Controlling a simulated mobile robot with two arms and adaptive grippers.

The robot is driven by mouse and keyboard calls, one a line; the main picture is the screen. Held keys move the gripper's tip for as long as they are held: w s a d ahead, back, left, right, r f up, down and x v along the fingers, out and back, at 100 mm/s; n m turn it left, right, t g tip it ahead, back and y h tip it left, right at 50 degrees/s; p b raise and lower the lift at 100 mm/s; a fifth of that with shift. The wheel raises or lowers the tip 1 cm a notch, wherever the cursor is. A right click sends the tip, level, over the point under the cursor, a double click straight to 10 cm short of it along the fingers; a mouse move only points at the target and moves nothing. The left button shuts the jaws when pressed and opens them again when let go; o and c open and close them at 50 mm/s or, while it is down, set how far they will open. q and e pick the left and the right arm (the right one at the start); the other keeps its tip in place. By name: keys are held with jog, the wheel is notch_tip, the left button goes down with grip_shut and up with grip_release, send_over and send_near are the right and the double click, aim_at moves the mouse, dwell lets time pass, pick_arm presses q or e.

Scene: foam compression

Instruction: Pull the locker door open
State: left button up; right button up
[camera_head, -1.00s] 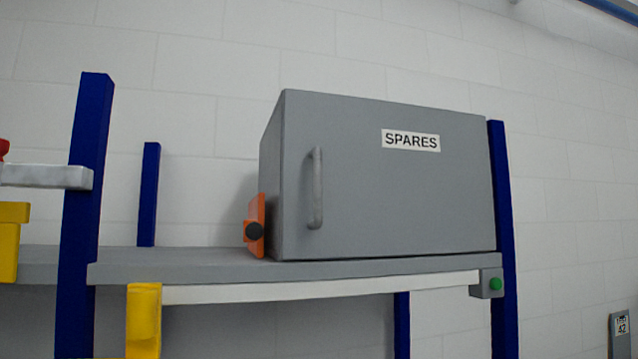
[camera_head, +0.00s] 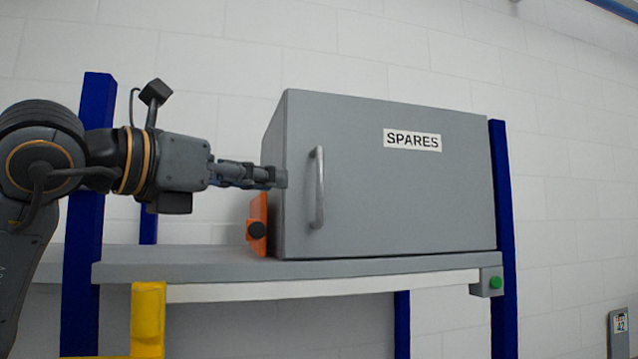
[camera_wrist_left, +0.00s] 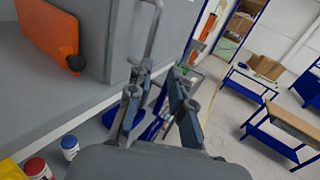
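The grey locker stands on a shelf, and its door (camera_head: 400,190) with the SPARES label looks shut. The door's vertical bar handle (camera_head: 318,190) is near its left edge. My left gripper (camera_head: 281,178) reaches in from the left, its fingertips a little left of the handle in the head view. In the left wrist view, its two fingers (camera_wrist_left: 163,72) are apart with nothing between them. The handle (camera_wrist_left: 152,35) shows there just beyond the fingertips, closer to the left finger; contact cannot be told. My right gripper is in neither view.
An orange plate with a black knob (camera_head: 257,228) stands against the locker's left side. Blue posts (camera_head: 503,230) flank the shelf (camera_head: 180,268). The wrist view shows open floor and a blue-framed workbench (camera_wrist_left: 285,125) to the right.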

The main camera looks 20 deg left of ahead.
aim_at(317, 184)
pick_arm(q)
jog(key=shift+n+y, duration=0.3)
jog(key=shift+y, duration=0.1)
jog(key=p+x, duration=0.2)
jog(key=x, duration=0.2)
jog(key=p+x, duration=0.2)
jog(key=x, duration=0.2)
jog(key=a+r+p+x, duration=0.1)
jog(key=p+x, duration=0.1)
jog(key=x, duration=0.2)
jog(key=shift+w+r, duration=0.1)
jog(key=shift+w, duration=0.2)
jog(key=shift+w+d+p, duration=0.2)
jog(key=shift+w+p, duration=0.15)
jog(key=shift+w, duration=0.1)
grip_shut()
